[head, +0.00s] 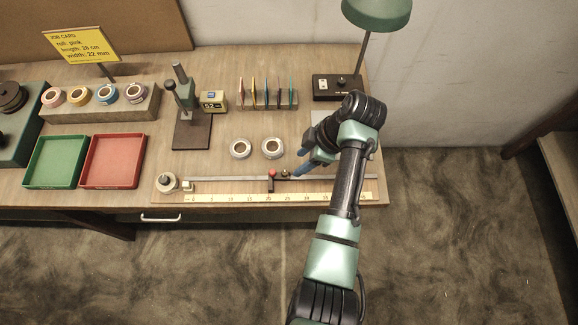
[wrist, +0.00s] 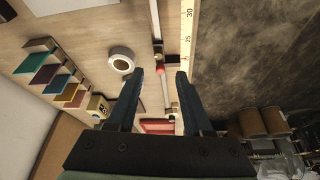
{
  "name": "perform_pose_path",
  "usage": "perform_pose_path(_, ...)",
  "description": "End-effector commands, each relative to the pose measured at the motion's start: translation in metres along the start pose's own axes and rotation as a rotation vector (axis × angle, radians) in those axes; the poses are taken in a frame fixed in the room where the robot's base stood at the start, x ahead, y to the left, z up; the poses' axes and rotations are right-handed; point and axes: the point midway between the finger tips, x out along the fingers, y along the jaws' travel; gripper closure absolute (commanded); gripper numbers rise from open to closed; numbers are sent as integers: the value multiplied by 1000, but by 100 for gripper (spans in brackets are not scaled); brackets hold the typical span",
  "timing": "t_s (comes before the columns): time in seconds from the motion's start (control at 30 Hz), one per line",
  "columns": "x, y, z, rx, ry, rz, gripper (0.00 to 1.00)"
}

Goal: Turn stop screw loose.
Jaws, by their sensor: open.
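The stop screw shows as a small red knob (head: 272,173) on a dark stop block (head: 271,185) that sits on the metal rail (head: 225,179) at the bench's front. In the wrist view the red knob (wrist: 160,70) appears in the gap between my fingertips; the depth between them is hard to tell. My gripper (head: 299,172) is open, with blue fingers, just right of the knob in the head view. It also shows open in the wrist view (wrist: 160,75). No contact with the knob is visible.
A yellow ruler (head: 230,198) runs along the front edge. Two tape rolls (head: 240,149) lie behind the rail. A green tray (head: 55,162) and a red tray (head: 113,162) stand left. A rack of coloured plates (head: 267,100) and a lamp (head: 375,12) stand behind.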

Motion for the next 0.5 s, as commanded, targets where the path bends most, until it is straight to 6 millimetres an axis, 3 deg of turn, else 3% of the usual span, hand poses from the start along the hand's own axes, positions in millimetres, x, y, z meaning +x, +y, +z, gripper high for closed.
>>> perform_pose_path(0.2, 45, 0, -1, -1, -1, -3, 49)
perform_pose_path(0.5, 78, 1, 0, 0, -1, 2, 49)
